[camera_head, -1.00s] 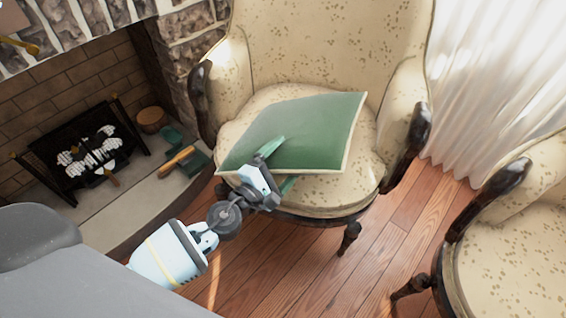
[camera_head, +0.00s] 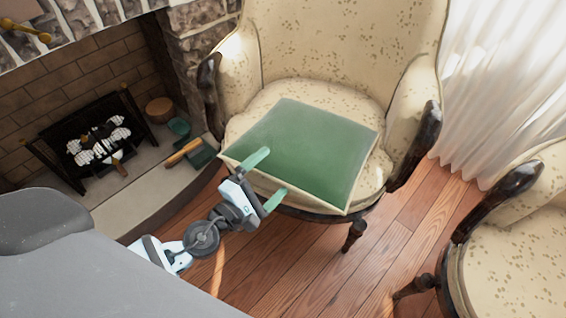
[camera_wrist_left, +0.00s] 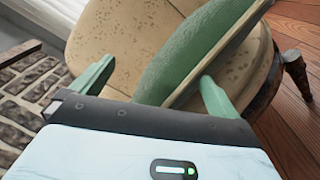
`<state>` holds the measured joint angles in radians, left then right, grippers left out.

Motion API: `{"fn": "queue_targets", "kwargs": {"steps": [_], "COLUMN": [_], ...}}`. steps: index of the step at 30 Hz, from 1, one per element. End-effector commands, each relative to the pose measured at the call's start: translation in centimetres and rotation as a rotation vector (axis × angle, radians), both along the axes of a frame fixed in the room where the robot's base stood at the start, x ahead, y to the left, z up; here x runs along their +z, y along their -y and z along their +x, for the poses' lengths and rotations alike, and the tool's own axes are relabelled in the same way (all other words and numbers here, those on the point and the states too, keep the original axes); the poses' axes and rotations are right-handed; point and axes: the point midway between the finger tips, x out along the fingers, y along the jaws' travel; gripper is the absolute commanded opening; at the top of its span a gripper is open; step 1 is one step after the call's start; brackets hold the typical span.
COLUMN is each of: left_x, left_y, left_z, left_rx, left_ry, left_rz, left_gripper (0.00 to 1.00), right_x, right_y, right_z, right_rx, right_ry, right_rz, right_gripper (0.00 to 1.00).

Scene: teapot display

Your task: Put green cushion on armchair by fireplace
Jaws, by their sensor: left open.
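The green cushion (camera_head: 305,150) with pale piping lies on the seat of the cream patterned armchair (camera_head: 335,40) beside the fireplace (camera_head: 85,95). One corner reaches out to the seat's front edge. My left gripper (camera_head: 265,175) is open at the cushion's front left edge, its green fingers spread apart. In the left wrist view the cushion (camera_wrist_left: 195,50) lies beyond the open fingers (camera_wrist_left: 155,82), and part of its edge is hidden behind the right finger. I cannot tell whether a finger touches it. My right gripper is not in view.
A second patterned armchair (camera_head: 520,240) stands at the right. A brush with a wooden handle (camera_head: 185,152) and a wooden pot (camera_head: 160,109) are on the hearth (camera_head: 140,195). Bare wooden floor (camera_head: 290,260) lies in front of the armchair.

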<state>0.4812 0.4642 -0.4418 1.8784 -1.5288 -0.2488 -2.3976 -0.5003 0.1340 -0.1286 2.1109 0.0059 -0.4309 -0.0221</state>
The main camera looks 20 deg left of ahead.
Motion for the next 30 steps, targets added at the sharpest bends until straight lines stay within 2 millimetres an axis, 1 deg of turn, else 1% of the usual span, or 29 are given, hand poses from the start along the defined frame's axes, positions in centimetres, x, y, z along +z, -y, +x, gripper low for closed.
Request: {"fn": "queue_targets", "kwargs": {"steps": [1,3,6,9,13,22,30], "left_x": [-0.2,-0.1,-0.1,-0.1,0.0,0.1,0.1], "left_y": [-0.3,-0.5,-0.9,-1.1,-1.2,-1.2,-1.2], "left_z": [-1.0,-2.0,-3.2,-3.9,-4.3,-4.3,-4.4], "left_rx": [-0.001,-0.002,-0.002,-0.001,-0.002,-0.002,0.001], "left_ry": [-0.002,-0.002,-0.002,0.000,0.001,0.001,-0.007], "left_rz": [0.003,0.000,0.001,0.001,0.000,0.000,-0.015], "left_gripper": [1.00,1.00,1.00,1.00,1.00,1.00,1.00], "right_x": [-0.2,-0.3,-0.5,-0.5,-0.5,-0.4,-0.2], "right_y": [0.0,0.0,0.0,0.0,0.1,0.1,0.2], "right_z": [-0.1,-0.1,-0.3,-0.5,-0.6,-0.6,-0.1], "right_rx": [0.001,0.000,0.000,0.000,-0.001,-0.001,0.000], "right_ry": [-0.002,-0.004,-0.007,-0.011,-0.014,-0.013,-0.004], "right_rz": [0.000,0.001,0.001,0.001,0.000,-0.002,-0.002], "right_gripper": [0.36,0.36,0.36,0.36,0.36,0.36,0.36]}}
